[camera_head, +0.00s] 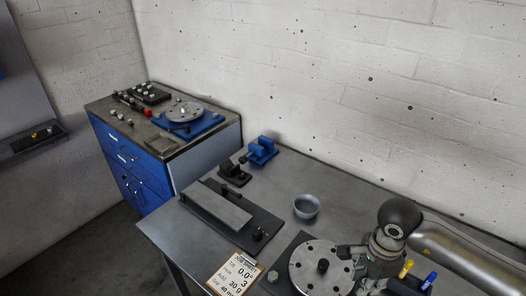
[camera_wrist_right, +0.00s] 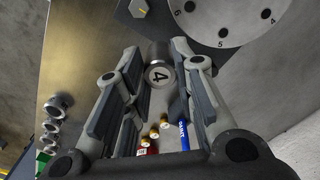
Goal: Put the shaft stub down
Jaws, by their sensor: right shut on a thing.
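The shaft stub (camera_wrist_right: 160,74) is a short grey metal cylinder with a 4 on its near end face. In the right wrist view it sits between the fingertips of my right gripper (camera_wrist_right: 157,54), which is shut on it. In the head view my right gripper (camera_head: 352,262) is at the lower right, beside the rotor disc on the workbench. The stub cannot be made out there. Whether the stub touches the surface below cannot be told. My left gripper is in neither view.
The rotor disc (camera_head: 313,262) has numbered holes and a dark centre post. A bowl (camera_head: 306,206), a job card (camera_head: 233,274), a dark fixture plate (camera_head: 262,240) and a blue vise (camera_head: 261,151) stand on the bench. Yellow (camera_head: 406,268) and blue (camera_head: 429,280) items lie right of the gripper.

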